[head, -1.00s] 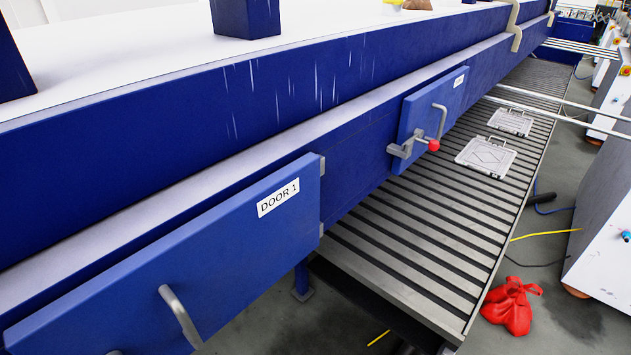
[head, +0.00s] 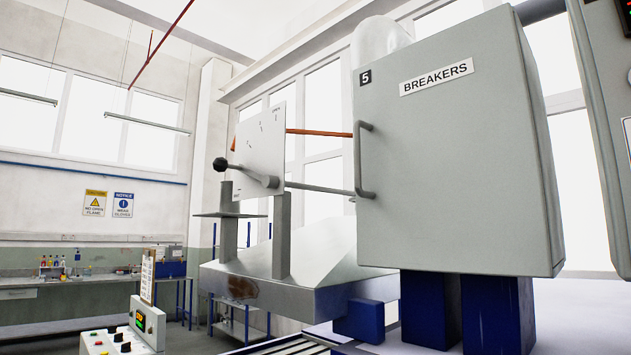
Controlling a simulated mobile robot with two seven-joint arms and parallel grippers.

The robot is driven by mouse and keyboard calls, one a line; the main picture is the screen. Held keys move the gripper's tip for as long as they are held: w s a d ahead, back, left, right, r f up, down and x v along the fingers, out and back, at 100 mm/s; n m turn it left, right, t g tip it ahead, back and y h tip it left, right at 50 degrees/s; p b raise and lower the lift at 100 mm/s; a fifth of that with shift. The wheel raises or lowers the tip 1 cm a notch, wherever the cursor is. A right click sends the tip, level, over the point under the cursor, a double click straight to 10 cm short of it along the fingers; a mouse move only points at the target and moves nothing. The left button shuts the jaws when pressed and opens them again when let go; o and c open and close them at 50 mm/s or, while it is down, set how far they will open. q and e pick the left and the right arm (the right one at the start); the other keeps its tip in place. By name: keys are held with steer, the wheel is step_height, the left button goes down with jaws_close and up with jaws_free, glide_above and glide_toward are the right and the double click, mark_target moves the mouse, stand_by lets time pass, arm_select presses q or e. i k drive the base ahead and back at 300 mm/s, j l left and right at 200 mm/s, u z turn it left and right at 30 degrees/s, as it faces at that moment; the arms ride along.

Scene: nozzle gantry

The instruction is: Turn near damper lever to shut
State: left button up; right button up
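A damper lever (head: 245,173) with a black ball knob (head: 220,164) is mounted on a white plate (head: 260,145) left of centre in the head view. The lever points left and slightly up from its pivot. The plate has small marks and lettering, one near its top right and one at its lower left, too small to read surely. The plate stands on grey posts above a metal hood. Whether this is the near lever I cannot tell, as no other lever shows. Neither of my grippers is in view.
A grey BREAKERS cabinet (head: 450,150) with a side handle stands at right on blue posts (head: 460,310). The metal hood (head: 300,270) lies below the lever. A control panel (head: 125,335) is at lower left. A workbench (head: 70,295) stands at the back left.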

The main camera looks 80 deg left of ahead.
mark_target(220, 164)
steer(key=u, duration=2.6)
steer(key=i+j+u, duration=0.15)
steer(key=u, duration=0.35)
